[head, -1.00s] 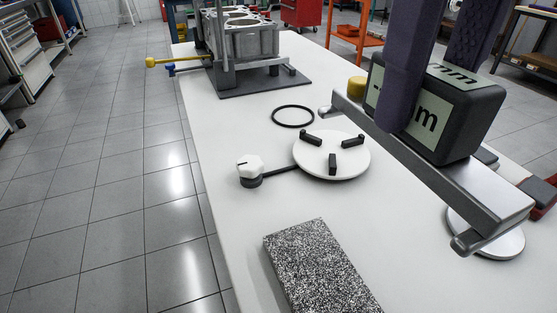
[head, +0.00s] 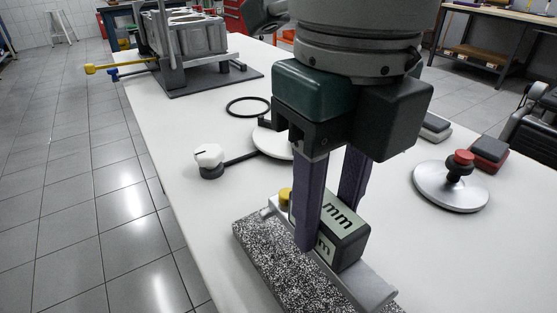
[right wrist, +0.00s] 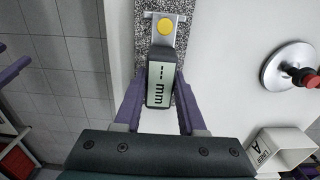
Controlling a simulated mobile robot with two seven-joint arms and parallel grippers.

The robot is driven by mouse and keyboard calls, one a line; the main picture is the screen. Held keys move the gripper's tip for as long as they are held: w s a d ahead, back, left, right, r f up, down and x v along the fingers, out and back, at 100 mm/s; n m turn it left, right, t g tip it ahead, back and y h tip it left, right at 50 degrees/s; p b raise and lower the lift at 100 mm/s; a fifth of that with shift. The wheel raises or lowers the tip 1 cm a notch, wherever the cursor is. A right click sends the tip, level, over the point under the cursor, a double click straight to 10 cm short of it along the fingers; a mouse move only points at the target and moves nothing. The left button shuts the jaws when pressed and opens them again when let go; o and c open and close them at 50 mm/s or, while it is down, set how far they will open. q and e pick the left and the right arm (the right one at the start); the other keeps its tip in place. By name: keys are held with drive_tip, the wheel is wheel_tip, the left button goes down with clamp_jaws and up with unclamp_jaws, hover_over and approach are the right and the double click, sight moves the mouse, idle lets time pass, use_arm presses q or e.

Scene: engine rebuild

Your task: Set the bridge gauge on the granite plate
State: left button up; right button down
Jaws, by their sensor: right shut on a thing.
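The bridge gauge (head: 345,232), a grey bar with a dark block, a pale "mm" display and a yellow button, is between the purple fingers of my right gripper (head: 329,222), which is shut on its block. The gauge lies along the speckled granite plate (head: 262,250), over its top. I cannot tell whether its feet touch the stone. In the right wrist view the gauge (right wrist: 161,82) is between the fingers, with the granite plate (right wrist: 145,55) beneath it. Part of the plate is hidden by the gauge. My left gripper is not in view.
A white-knobbed handle (head: 209,158) joins a white disc (head: 270,140), partly hidden by my right gripper. A black ring (head: 248,106) and an engine block (head: 188,38) on its stand lie farther back. A silver disc with a red knob (head: 451,190) stands at right.

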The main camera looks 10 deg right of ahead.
sight(323, 240)
wheel_tip(323, 240, down, 3)
drive_tip(key=shift+f+b, duration=0.1)
drive_tip(key=shift+b, duration=0.25)
drive_tip(key=shift+f, duration=0.2)
drive_tip(key=shift+f, duration=0.15)
drive_tip(key=shift+c, duration=2.4)
unclamp_jaws()
wheel_tip(323, 240, up, 11)
drive_tip(key=p, duration=0.2)
drive_tip(key=shift+r+p, duration=0.2)
drive_tip(key=shift+p, duration=0.2)
drive_tip(key=shift+r, duration=0.5)
